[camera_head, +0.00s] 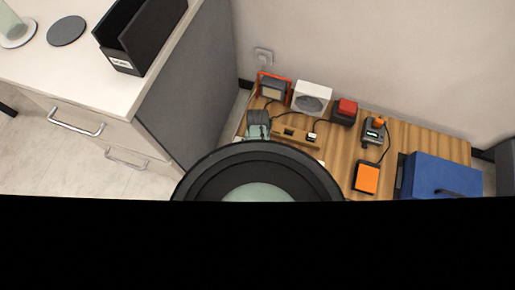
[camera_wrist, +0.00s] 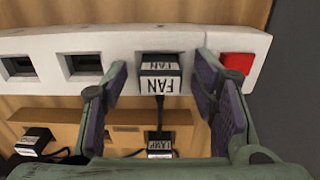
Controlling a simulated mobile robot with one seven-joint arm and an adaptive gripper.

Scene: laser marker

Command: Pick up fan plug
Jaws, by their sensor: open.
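The fan plug (camera_wrist: 160,72) is a black plug with a white label reading FAN upside down. It sits in the white power strip (camera_wrist: 112,42) in the wrist view, with a dark cord running down from it. My gripper (camera_wrist: 163,80) is open, one finger on each side of the plug, with gaps visible between the plug and the purple pads. I cannot tell how deep the fingertips reach. In the head view my own arm's dark round part hides part of the work area, and I cannot make out the fan plug there.
A red switch (camera_wrist: 237,66) is on the strip to the right of the fan plug; empty sockets (camera_wrist: 84,64) are to its left. A LAMP plug (camera_wrist: 160,142) and another black plug (camera_wrist: 36,141) sit below. A blue box (camera_head: 440,175) stands at right on the wooden tabletop.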

